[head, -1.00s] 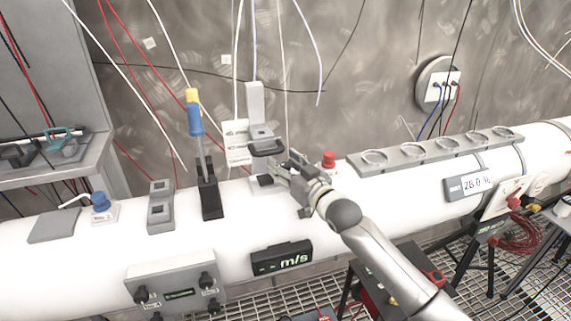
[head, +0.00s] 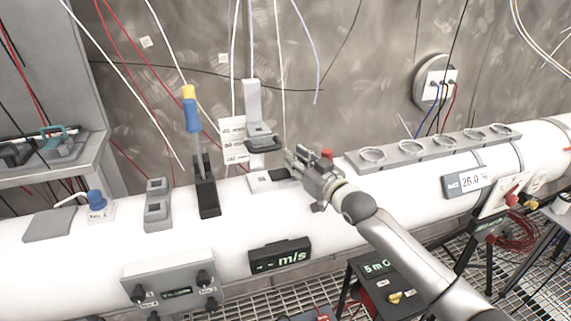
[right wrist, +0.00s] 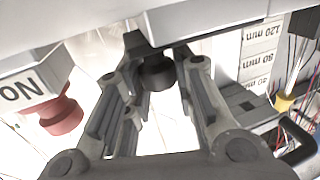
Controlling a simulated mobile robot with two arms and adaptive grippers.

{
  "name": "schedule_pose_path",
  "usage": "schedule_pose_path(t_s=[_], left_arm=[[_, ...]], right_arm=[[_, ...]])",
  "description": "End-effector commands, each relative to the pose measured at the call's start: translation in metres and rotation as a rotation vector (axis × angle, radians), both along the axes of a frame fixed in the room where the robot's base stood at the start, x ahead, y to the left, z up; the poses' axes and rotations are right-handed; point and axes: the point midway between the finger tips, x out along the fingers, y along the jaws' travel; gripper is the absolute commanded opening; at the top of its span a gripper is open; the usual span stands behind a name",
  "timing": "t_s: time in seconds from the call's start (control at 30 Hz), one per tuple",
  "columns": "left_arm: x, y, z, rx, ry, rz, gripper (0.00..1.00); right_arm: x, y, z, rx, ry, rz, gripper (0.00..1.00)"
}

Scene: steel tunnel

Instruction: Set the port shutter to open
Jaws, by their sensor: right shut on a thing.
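My right gripper (head: 296,163) is low over the top of the white pipe, just right of a pale base plate (head: 260,184) with a dark square patch. In the right wrist view, the fingers of my right gripper (right wrist: 155,85) are on both sides of a short black knob (right wrist: 156,73). The knob sits below a grey bar and looks held near the fingertips. I take it for the port shutter's knob; the fingers mostly hide the shutter in the head view. My left gripper is not in view.
A red button (head: 327,154) stands close behind my right gripper and also shows in the right wrist view (right wrist: 58,115). A grey upright bracket with a black handle (head: 264,143) is to the left.

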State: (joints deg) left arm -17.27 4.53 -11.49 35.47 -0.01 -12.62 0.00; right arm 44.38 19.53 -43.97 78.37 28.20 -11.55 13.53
Motion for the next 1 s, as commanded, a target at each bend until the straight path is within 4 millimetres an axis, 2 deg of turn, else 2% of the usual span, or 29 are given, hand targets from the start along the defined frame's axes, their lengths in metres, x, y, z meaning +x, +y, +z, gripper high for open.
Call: schedule_pose_path(t_s=[0.1, 0.33, 0.37, 0.53, 0.87, 1.0], left_arm=[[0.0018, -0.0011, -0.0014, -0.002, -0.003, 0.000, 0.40], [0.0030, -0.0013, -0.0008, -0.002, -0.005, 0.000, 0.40], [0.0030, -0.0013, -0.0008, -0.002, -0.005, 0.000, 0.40], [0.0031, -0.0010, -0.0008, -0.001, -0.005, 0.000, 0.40], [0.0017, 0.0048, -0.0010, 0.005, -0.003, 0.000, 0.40], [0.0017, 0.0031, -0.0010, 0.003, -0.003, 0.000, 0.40]], right_arm=[[0.0022, -0.0067, -0.0006, -0.002, 0.001, -0.003, 0.00], [0.0027, -0.0076, -0.0004, -0.001, 0.002, -0.005, 0.00], [0.0027, -0.0076, -0.0003, -0.001, 0.002, -0.005, 0.27], [0.0024, -0.0070, -0.0002, -0.001, 0.002, -0.004, 0.47], [0.0007, -0.0061, -0.0003, 0.000, 0.001, -0.001, 0.47], [-0.0071, -0.0120, -0.0007, 0.002, 0.001, -0.002, 0.47]])
